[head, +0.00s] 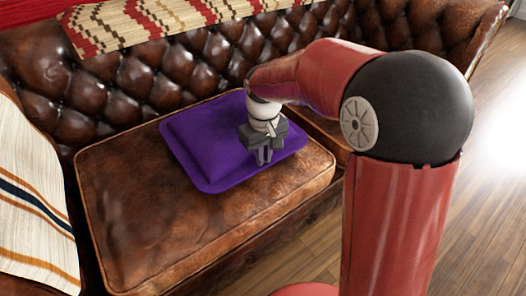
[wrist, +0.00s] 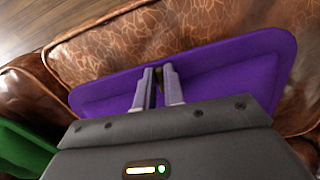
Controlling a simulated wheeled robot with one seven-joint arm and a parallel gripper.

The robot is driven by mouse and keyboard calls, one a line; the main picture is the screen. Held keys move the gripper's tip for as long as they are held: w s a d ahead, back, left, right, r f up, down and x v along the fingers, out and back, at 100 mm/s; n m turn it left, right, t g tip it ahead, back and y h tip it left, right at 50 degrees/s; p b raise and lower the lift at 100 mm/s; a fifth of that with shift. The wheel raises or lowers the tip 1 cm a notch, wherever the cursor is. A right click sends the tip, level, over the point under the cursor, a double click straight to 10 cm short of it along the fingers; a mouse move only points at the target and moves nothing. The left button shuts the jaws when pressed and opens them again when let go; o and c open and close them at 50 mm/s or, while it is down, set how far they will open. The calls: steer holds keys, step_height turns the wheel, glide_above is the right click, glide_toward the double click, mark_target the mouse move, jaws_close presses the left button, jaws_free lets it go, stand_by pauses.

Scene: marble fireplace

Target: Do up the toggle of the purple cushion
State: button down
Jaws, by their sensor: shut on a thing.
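The purple cushion (head: 208,140) lies flat on the brown leather seat. It also fills the middle of the wrist view (wrist: 235,65). My gripper (head: 263,160) is over the cushion's right part, pointing down, close to its front edge. In the wrist view my gripper's fingers (wrist: 158,72) are shut with a sliver of something small and brown (wrist: 159,88) between them, which looks like the toggle. Most of it is hidden by the fingers, and I cannot make out a loop or whether the toggle touches one.
The tufted sofa back (head: 130,82) rises behind the seat (head: 150,225). A patterned throw (head: 150,22) hangs over the back, and a striped cloth (head: 35,215) lies at left. A green thing (wrist: 25,150) shows at the wrist view's lower left. The seat left of the cushion is bare.

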steer(key=shift+n, duration=0.6)
steer(key=c, duration=1.8)
jaws_free()
steer(key=shift+o, duration=0.2)
step_height(320, 180, up, 8)
steer(key=shift+f+p, duration=0.1)
steer(key=shift+p, duration=0.65)
